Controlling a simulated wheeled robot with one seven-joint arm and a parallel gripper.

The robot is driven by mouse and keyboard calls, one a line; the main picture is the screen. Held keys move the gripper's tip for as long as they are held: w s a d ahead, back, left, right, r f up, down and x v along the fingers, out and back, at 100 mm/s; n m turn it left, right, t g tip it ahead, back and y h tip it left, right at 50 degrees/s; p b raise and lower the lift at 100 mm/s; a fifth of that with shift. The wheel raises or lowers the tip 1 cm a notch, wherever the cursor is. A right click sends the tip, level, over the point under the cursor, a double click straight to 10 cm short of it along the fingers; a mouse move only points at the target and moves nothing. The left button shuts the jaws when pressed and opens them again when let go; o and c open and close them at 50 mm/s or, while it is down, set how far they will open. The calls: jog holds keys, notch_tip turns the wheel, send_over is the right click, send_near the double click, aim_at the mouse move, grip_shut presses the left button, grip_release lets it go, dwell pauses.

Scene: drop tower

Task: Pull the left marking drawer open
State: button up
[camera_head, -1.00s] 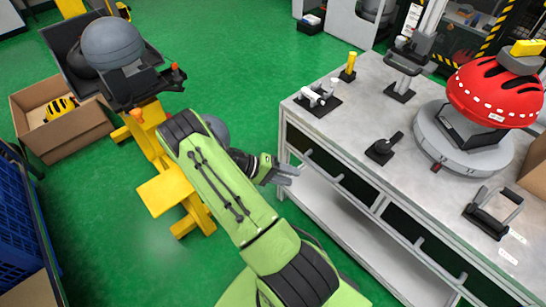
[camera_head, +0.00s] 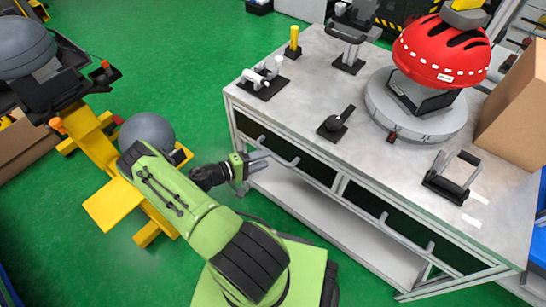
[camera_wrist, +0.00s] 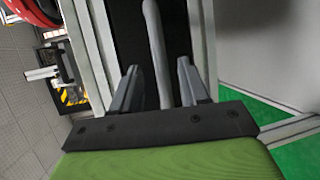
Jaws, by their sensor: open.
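The left marking drawer (camera_head: 312,168) is in the left half of the workbench's front, with a dark front and a pale bar handle (camera_head: 282,156). It looks closed. My gripper (camera_head: 258,164) is open, close to this handle, near the left end of the bench. In the wrist view the handle bar (camera_wrist: 154,40) runs lengthwise into the space between the two open fingers (camera_wrist: 157,85), with gaps on both sides. The dark drawer front (camera_wrist: 132,32) lies behind it. I cannot tell how deep the bar sits between the fingers.
The right drawer (camera_head: 385,218) is beside it, also with a bar handle. The bench top (camera_head: 300,105) carries a red helmet (camera_head: 440,48) on a round stand and several small fixtures. A yellow stand (camera_head: 110,205) is left of my arm. Green floor is free between.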

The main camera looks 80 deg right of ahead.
aim_at(274, 154)
jog(key=x, duration=0.5)
jog(key=shift+b, duration=0.4)
jog(key=shift+c, duration=0.3)
grip_shut()
